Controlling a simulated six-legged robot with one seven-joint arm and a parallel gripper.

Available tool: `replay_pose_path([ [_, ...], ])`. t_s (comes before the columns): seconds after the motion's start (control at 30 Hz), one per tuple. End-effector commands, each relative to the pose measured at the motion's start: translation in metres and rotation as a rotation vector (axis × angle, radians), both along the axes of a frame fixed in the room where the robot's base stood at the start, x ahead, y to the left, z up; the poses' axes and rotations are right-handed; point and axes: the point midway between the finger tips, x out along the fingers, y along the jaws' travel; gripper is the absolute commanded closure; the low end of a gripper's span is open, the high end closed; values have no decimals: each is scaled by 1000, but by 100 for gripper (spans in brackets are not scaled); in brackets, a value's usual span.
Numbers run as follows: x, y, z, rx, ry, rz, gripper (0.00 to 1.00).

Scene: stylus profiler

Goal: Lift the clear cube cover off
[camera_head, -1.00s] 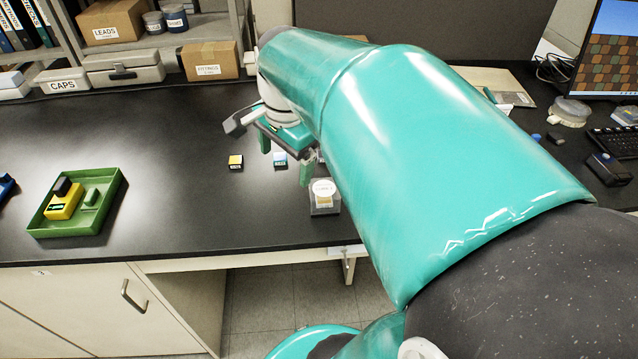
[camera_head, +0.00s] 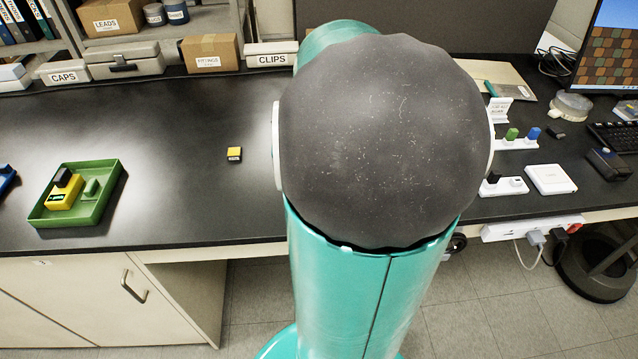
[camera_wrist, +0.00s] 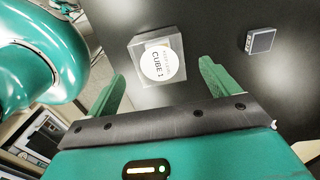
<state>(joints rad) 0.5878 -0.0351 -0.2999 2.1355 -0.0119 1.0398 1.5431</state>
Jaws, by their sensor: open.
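The clear cube cover (camera_wrist: 173,43) shows in the wrist view as a see-through box with a round white label reading "CUBE 1" on its top. It sits on the black bench top. My gripper (camera_wrist: 162,88) is open, with its two green fingers apart. The cover lies ahead of the fingertips, roughly between their lines, and appears apart from them. In the head view my own arm hides the cover and the gripper.
A small grey-faced block (camera_wrist: 261,40) lies right of the cover. A white box (camera_head: 550,180) and a power strip (camera_head: 532,229) are at right.

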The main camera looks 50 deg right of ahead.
Motion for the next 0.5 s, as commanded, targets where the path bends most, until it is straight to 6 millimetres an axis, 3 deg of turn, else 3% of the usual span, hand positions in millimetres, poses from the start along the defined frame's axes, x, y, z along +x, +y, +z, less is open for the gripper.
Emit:
replay_pose_path([
  [0.3,1,2,-44,2,2,3,13],
  [0.5,1,1,-49,-1,-1,4,13],
])
